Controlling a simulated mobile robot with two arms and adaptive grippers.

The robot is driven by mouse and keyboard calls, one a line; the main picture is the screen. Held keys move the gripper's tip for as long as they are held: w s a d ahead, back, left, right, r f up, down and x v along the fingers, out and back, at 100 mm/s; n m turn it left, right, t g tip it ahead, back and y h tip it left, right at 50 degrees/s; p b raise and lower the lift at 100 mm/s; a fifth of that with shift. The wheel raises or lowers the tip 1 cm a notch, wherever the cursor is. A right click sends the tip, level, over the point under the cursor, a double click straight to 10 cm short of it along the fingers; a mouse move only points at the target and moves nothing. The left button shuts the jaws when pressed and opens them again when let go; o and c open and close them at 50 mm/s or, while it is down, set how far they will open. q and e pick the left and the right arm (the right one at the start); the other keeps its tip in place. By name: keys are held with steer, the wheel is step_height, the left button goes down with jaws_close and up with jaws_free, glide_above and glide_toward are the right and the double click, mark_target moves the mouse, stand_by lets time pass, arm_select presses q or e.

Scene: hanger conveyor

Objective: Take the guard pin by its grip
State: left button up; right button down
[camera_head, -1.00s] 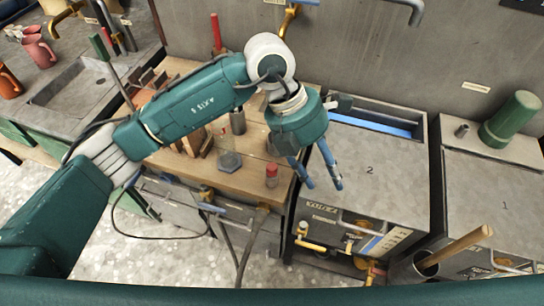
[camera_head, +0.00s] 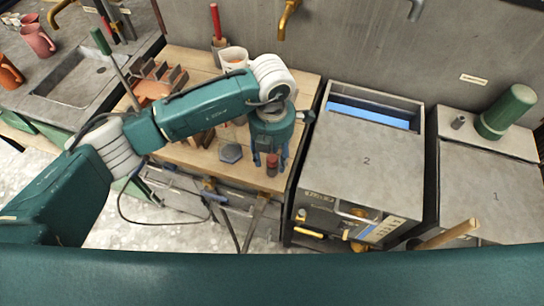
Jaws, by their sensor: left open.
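A small upright piece with a red top, which I take for the guard pin and its grip (camera_head: 272,162), stands near the front right edge of the wooden bench. My left gripper (camera_head: 271,159) points down over it. Its two blue fingers are apart, one on each side of the red top in the picture. I cannot tell whether either finger touches it. The gripper body covers what is just behind the pin. My right gripper is not in view.
The wooden bench (camera_head: 183,155) also holds a dark hexagonal piece (camera_head: 231,153), a white cup (camera_head: 233,58) and wooden racks. A grey unit marked 2 (camera_head: 362,160) stands close on the right. A sink (camera_head: 75,82) and mugs are at the left.

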arm_select(q)
steer(key=shift+f, duration=0.85)
jaws_close()
steer(key=shift+w+r, duration=0.1)
steer(key=shift+r, duration=0.4)
step_height(320, 180, up, 19)
steer(key=b, duration=0.5)
steer(key=shift+b, duration=0.3)
